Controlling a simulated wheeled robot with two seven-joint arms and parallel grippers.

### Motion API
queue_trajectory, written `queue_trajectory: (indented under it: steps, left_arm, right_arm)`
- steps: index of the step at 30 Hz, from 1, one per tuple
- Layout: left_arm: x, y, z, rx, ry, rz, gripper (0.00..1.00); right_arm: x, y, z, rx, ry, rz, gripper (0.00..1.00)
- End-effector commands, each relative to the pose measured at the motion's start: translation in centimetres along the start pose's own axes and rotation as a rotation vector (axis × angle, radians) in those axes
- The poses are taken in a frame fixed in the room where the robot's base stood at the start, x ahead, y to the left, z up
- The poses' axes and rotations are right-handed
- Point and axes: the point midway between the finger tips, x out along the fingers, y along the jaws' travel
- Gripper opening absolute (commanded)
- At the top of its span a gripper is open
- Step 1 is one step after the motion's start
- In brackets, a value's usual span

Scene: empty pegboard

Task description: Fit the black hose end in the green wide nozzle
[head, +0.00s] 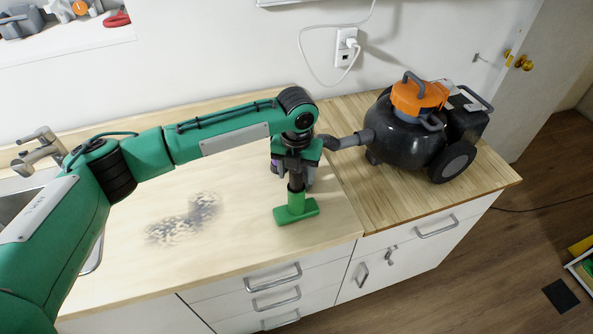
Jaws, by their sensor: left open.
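The green wide nozzle (297,210) stands upright on the light wooden counter, with its wide foot down and its neck up. My left gripper (295,178) points down right over the neck and is open. A short dark piece shows between the fingers and the green neck; I cannot tell whether it is the hose end or part of the gripper. The black hose (348,140) runs left from the vacuum and goes out of sight behind my left wrist, so its end is hidden. My right gripper is not in view.
The black and orange vacuum (412,122) stands on the right, browner counter section. A sink tap (40,150) is at the far left. A white plug and cord (349,44) are on the back wall. The counter front left of the nozzle is clear, with dark speckled marks.

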Motion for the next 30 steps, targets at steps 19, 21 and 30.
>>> queue_trajectory:
  steps: [19, 21, 30]
  left_arm:
    - [-10.2, 0.0, 0.1, 0.001, -0.005, -0.001, 0.57]
    - [-11.4, -0.1, 0.0, 0.001, -0.003, -0.001, 0.57]
    - [-13.8, 0.0, 0.0, 0.0, 0.0, 0.0, 0.57]
  right_arm:
    - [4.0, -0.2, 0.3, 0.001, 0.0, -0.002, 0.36]
    - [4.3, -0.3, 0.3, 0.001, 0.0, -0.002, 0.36]
    - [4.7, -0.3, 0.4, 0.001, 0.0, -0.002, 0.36]
